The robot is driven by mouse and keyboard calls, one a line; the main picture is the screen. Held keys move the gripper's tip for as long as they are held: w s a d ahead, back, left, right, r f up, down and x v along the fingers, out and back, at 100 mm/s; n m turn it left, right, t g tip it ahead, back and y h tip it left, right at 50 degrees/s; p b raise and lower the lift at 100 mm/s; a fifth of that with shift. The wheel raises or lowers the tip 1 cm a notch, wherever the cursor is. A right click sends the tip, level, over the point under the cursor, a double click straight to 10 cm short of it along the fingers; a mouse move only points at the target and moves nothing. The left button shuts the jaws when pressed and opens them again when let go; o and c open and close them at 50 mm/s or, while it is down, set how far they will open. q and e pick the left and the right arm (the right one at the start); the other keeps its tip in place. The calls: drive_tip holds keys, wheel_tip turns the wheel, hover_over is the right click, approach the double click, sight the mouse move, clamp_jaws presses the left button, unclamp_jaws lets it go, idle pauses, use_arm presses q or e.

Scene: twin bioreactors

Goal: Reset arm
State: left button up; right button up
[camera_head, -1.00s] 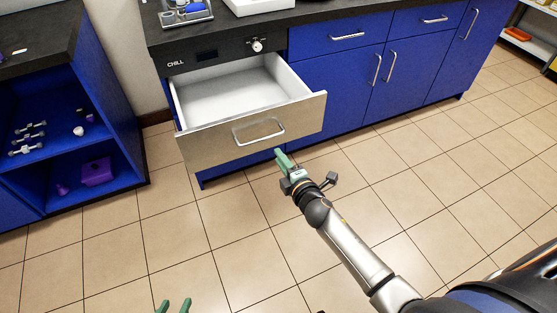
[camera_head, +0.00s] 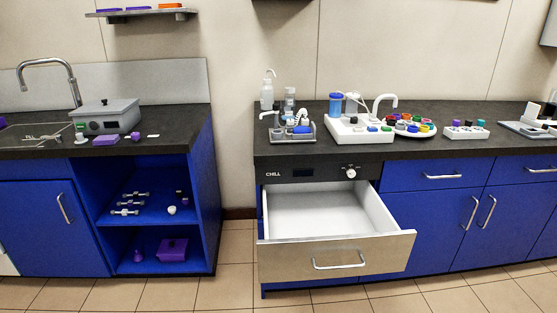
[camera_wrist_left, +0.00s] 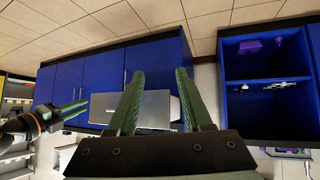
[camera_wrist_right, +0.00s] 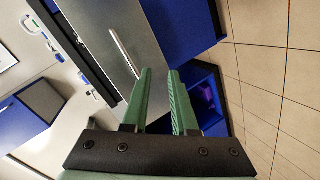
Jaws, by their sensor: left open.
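Neither gripper shows in the head view. In the left wrist view my left gripper (camera_wrist_left: 158,74) has its two green fingers apart with nothing between them. In the right wrist view my right gripper (camera_wrist_right: 160,72) has its green fingers apart, with a narrower gap and nothing held. Its fingers also show at the left of the left wrist view. The CHILL drawer (camera_head: 337,250) is pulled out and looks empty. Its metal front and handle lie beyond the right fingers in the right wrist view (camera_wrist_right: 112,40), apparently untouched, though the distance is hard to judge.
The dark counter (camera_head: 300,155) above the drawer carries a grey rack (camera_head: 292,134), a white reactor base (camera_head: 352,133) and a round tray of coloured caps (camera_head: 409,128). Open blue shelves (camera_head: 204,200) stand at left, past a gap. The visible floor is clear.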

drive_tip(key=s+a+f+m+g+y, duration=0.1)
drive_tip(key=s+a+m+g, duration=0.15)
drive_tip(key=s+m, duration=0.45)
drive_tip(key=s+a+f+m+g+y, duration=0.1)
drive_tip(key=s+a+m+g+y, duration=0.2)
drive_tip(key=s, duration=0.8)
use_arm(q)
wheel_tip(320, 180, up, 13)
drive_tip(key=s+a+p, duration=0.1)
drive_tip(key=a+p, duration=0.2)
drive_tip(key=p, duration=1.4)
drive_tip(key=shift+s+n+y+p, duration=0.3)
drive_tip(key=shift+n+y+p, duration=0.05)
drive_tip(key=shift+n+y, duration=0.05)
use_arm(e)
wheel_tip(320, 180, up, 13)
drive_tip(key=d+t+h, duration=0.1)
drive_tip(key=d+h, duration=0.1)
drive_tip(key=shift+s+m, duration=0.3)
drive_tip(key=shift+s, duration=0.15)
